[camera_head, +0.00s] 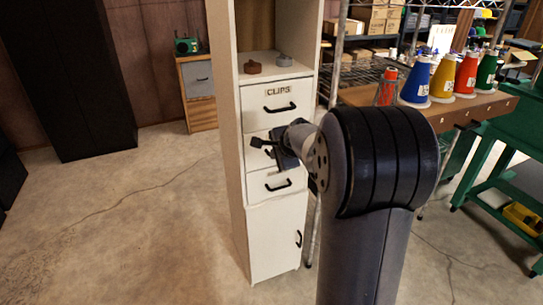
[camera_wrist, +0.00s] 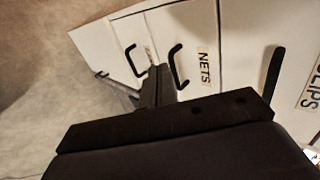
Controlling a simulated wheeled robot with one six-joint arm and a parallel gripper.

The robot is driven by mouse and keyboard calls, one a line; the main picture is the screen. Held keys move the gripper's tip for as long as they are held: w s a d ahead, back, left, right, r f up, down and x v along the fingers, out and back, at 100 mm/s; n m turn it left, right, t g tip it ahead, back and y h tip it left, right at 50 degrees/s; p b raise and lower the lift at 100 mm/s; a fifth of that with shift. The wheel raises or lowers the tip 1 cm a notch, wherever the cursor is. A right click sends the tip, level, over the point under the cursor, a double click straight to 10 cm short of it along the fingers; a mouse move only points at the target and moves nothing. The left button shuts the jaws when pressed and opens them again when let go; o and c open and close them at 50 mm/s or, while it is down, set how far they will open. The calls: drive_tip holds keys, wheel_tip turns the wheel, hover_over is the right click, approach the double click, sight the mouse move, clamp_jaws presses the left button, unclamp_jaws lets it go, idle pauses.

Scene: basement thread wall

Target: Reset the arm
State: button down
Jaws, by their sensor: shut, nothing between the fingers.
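My arm reaches forward to the front of a tall white cabinet (camera_head: 225,130). My gripper (camera_head: 262,147) is shut and empty in front of the middle drawer, partly hiding it. In the wrist view my gripper's dark fingers (camera_wrist: 155,88) lie close to the black handle (camera_wrist: 178,68) of the drawer labelled NETS (camera_wrist: 203,66); I cannot tell whether they touch it. Above is the CLIPS drawer (camera_head: 278,107), and below is another drawer (camera_head: 276,184) with a black handle.
At right, a wooden bench (camera_head: 470,108) bears blue (camera_head: 416,84), yellow, red and green thread cones. A black cabinet (camera_head: 70,80) stands at left. The floor (camera_head: 130,215) at left is clear.

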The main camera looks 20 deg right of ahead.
drive_tip(key=shift+s+r, duration=0.2)
drive_tip(key=shift+s, duration=0.05)
drive_tip(key=shift+w, duration=0.1)
